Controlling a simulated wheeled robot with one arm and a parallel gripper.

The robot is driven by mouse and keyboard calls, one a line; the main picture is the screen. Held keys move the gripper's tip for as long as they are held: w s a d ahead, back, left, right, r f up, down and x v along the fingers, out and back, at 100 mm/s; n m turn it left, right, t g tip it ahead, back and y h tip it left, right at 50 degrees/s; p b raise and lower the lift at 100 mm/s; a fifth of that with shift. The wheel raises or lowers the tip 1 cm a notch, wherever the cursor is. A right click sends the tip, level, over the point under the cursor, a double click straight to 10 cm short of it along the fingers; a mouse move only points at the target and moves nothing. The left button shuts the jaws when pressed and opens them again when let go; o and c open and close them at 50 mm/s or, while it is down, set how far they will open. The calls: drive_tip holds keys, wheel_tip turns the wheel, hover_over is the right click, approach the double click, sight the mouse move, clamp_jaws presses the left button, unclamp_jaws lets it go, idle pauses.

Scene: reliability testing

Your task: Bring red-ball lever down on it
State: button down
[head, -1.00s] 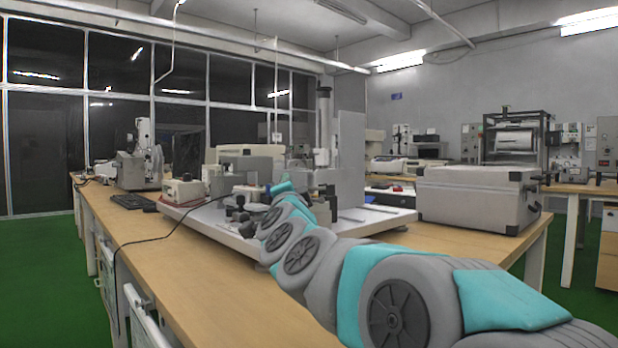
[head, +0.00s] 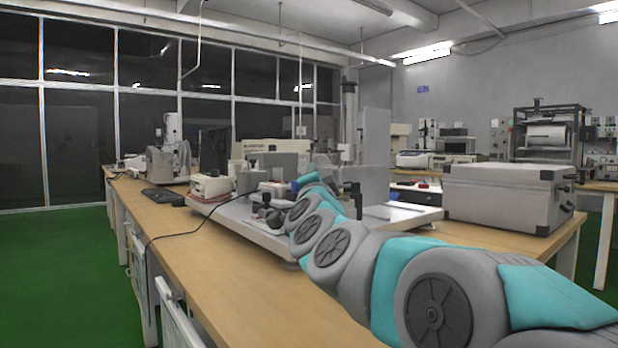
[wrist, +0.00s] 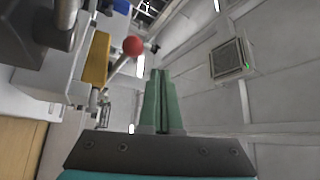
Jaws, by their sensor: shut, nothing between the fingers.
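The red ball (wrist: 133,46) tops a lever rod in the wrist view, left of and a little above my fingertips. The rod slants down-left from the ball toward a yellow block (wrist: 97,58) on the grey machine. My gripper (wrist: 158,72) shows as two green fingers pressed together, with nothing between them. The fingers appear apart from the ball; the distance in depth is unclear. In the head view my arm reaches to the test rig (head: 270,222) on the bench. It hides part of the rig, and neither the lever nor my fingertips can be made out there.
The wooden bench (head: 215,265) runs along the rig, its front strip bare except for a black cable. A grey case (head: 505,195) stands at the right end. A keyboard (head: 163,196) and another machine (head: 170,160) are at the far left. Green floor lies left.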

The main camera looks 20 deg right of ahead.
drive_tip(key=s+d+f, duration=0.3)
drive_tip(key=s+f, duration=0.2)
drive_tip(key=s, duration=0.2)
drive_tip(key=shift+s+d, duration=0.2)
drive_tip(key=shift+d, duration=0.2)
idle(0.3)
